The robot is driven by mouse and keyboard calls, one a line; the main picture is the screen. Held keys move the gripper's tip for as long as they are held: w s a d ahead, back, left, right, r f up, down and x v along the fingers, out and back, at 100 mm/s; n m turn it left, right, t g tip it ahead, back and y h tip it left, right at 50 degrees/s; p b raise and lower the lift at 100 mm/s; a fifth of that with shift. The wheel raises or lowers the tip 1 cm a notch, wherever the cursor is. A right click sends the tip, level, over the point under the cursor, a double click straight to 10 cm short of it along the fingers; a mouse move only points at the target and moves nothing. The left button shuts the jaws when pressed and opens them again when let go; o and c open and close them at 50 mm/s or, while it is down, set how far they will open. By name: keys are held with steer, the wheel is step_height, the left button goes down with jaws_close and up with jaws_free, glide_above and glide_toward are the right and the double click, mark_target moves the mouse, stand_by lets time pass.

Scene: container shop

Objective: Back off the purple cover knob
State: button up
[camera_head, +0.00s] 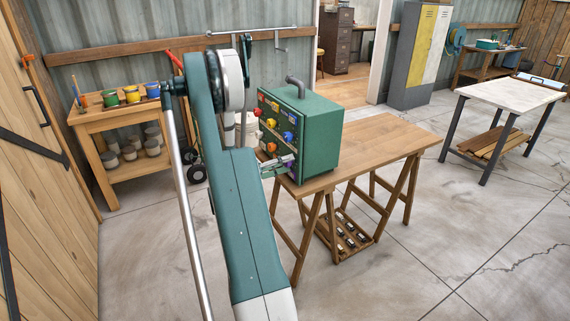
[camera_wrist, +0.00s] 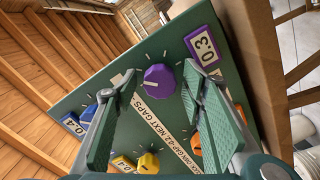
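The purple knob (camera_wrist: 159,80) sits on the front face of a green box (camera_head: 318,130), near a purple label reading 03 (camera_wrist: 202,45). In the wrist view my gripper (camera_wrist: 159,78) is open, with one green-padded finger on each side of the knob and a visible gap on both sides. I cannot tell how far the fingertips are from the panel. In the head view my gripper (camera_head: 280,164) is at the lower part of the panel, and the knob is mostly hidden there.
A blue knob (camera_wrist: 88,112), a yellow knob (camera_wrist: 148,163) and an orange knob (camera_wrist: 197,146) are on the same panel, close to my fingers. A white text strip (camera_wrist: 160,120) runs between them. The box stands on a wooden trestle table (camera_head: 375,143), whose right half is clear.

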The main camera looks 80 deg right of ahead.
stand_by(0.3)
steer(key=v, duration=1.2)
stand_by(0.4)
steer(key=shift+r, duration=0.1)
stand_by(0.3)
